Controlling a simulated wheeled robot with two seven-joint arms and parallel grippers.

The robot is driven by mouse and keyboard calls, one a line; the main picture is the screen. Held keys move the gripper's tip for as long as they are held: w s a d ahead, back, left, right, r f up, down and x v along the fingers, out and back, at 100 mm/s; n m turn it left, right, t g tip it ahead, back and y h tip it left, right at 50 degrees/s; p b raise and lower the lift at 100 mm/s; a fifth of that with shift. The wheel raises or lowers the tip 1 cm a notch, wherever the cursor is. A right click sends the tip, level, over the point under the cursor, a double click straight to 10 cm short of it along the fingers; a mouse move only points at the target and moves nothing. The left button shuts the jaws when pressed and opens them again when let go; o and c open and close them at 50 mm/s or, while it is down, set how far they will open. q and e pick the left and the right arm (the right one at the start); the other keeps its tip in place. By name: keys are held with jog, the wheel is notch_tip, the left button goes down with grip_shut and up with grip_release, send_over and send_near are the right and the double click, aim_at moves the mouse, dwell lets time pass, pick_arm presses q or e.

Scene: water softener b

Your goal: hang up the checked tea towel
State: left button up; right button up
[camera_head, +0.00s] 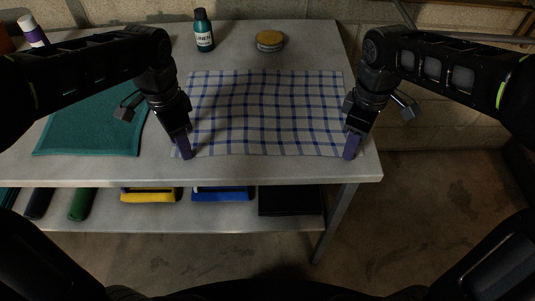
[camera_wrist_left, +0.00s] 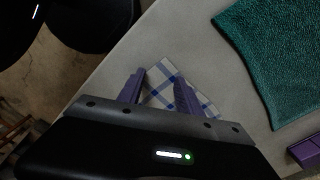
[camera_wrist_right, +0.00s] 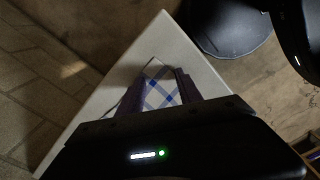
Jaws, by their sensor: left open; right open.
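The checked tea towel (camera_head: 265,112), white with blue lines, lies spread flat on the grey table. My left gripper (camera_head: 184,154) is at its near left corner, and my right gripper (camera_head: 352,154) is at its near right corner. In the left wrist view a corner of the towel (camera_wrist_left: 163,84) shows between the parted fingers of my left gripper (camera_wrist_left: 160,92). In the right wrist view the other corner (camera_wrist_right: 158,88) shows between the parted fingers of my right gripper (camera_wrist_right: 157,95). Both grippers are open. No place for hanging is clearly visible.
A teal cloth (camera_head: 92,125) lies left of the towel. A dark green bottle (camera_head: 203,32) and a round yellow-topped tin (camera_head: 270,41) stand behind it. A lower shelf (camera_head: 170,212) holds several items. A block wall is behind.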

pick_arm(q)
jog(key=shift+f, duration=0.15)
pick_arm(e)
jog(key=shift+f, duration=0.1)
pick_arm(q)
jog(key=shift+f, duration=0.1)
pick_arm(e)
jog(key=shift+f, duration=0.15)
pick_arm(q)
jog(key=shift+c, duration=0.3)
pick_arm(e)
jog(key=shift+c, duration=0.4)
pick_arm(q)
jog(key=shift+c, duration=0.5)
pick_arm(e)
jog(key=shift+c, duration=0.4)
pick_arm(q)
grip_shut()
pick_arm(e)
grip_shut()
pick_arm(q)
jog(key=shift+r, duration=0.2)
